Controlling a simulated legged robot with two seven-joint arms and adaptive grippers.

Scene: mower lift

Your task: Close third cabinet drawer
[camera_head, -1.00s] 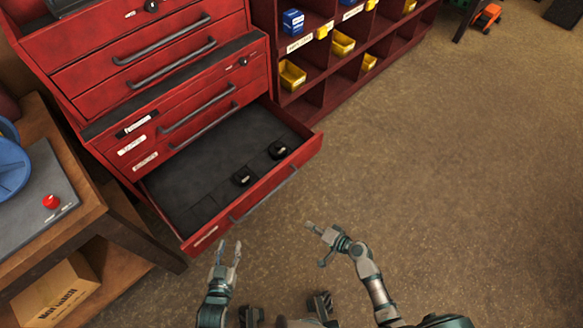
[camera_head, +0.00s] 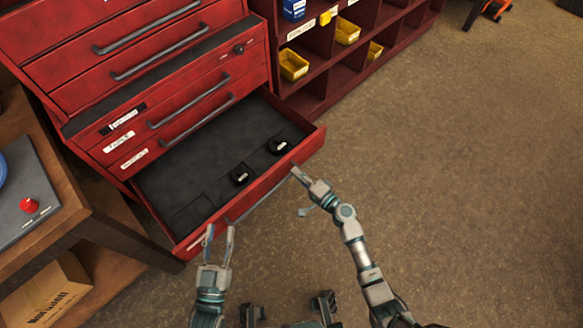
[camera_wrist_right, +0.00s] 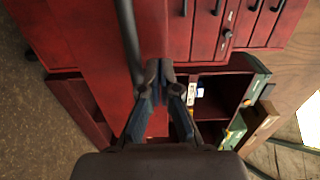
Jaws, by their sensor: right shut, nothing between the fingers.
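The red cabinet's lowest visible drawer (camera_head: 308,150) is pulled out, with two small black items lying on its dark floor. Its grey bar handle (camera_head: 246,210) runs along the front; a dark bar handle (camera_wrist_right: 128,38) also shows in the right wrist view. My right gripper (camera_head: 297,174) is shut and empty at the right half of the drawer front; whether it touches cannot be told. In the right wrist view its fingertips (camera_wrist_right: 160,66) are together against a red surface. My left gripper (camera_head: 219,230) is open and empty at the drawer's left front corner.
Shut drawers (camera_head: 150,60) with bar handles are above the open one. A red shelf unit (camera_head: 322,72) with yellow bins stands right of the cabinet. A wooden bench (camera_head: 97,207) is at the left.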

